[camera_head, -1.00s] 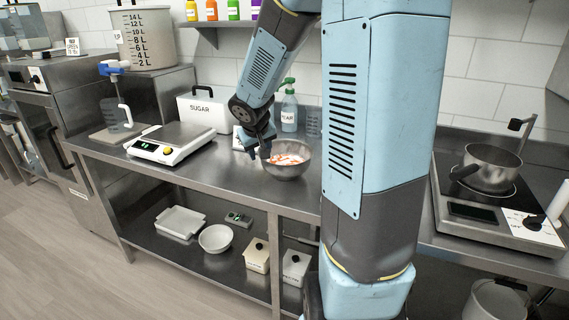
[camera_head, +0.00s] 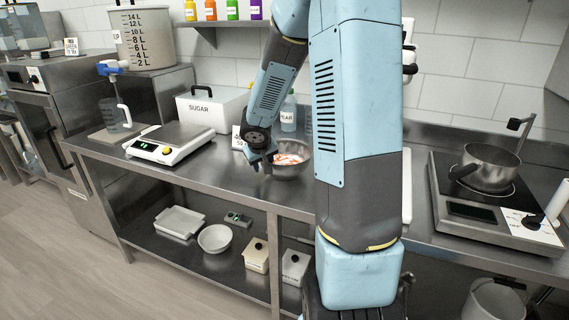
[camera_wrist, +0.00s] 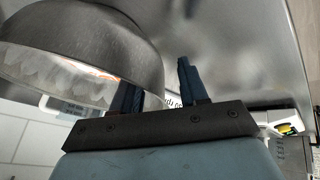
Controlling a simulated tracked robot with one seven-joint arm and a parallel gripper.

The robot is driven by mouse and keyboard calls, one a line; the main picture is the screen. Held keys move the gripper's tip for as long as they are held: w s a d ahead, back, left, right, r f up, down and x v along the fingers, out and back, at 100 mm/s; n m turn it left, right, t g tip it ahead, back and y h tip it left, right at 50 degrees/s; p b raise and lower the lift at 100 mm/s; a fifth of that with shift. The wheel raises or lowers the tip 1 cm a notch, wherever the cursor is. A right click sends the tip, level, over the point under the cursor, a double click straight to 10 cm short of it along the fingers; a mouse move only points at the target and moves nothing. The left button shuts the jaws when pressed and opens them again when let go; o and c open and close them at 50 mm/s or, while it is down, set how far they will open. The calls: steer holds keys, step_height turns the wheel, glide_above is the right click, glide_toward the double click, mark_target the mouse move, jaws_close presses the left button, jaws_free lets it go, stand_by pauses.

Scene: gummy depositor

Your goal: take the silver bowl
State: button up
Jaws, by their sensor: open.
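The silver bowl (camera_head: 293,172) stands on the steel counter, with orange-red and white pieces inside. My arm partly covers its right edge in the head view. My gripper (camera_head: 262,161) is at the bowl's left side, pointing down close to its rim. In the wrist view the bowl (camera_wrist: 130,35) fills the upper left, with its pieces showing under the rim. My gripper (camera_wrist: 160,72) is open there, its two dark blue fingers apart. One finger overlaps the bowl's rim and the other is to the right of the wall. I cannot tell whether either finger touches the bowl.
A scale (camera_head: 168,146) stands to the left on the counter (camera_head: 215,168). A SUGAR box (camera_head: 207,112) and a spray bottle (camera_head: 289,115) stand behind the bowl. A pot (camera_head: 488,168) sits on a hotplate at the right. The counter front left of the bowl is clear.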

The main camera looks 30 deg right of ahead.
steer(key=shift+w+d+f, duration=0.15)
steer(key=shift+w+f, duration=0.15)
steer(key=shift+f, duration=0.25)
steer(key=shift+c, duration=0.4)
steer(key=shift+s, duration=0.1)
jaws_close()
stand_by(0.6)
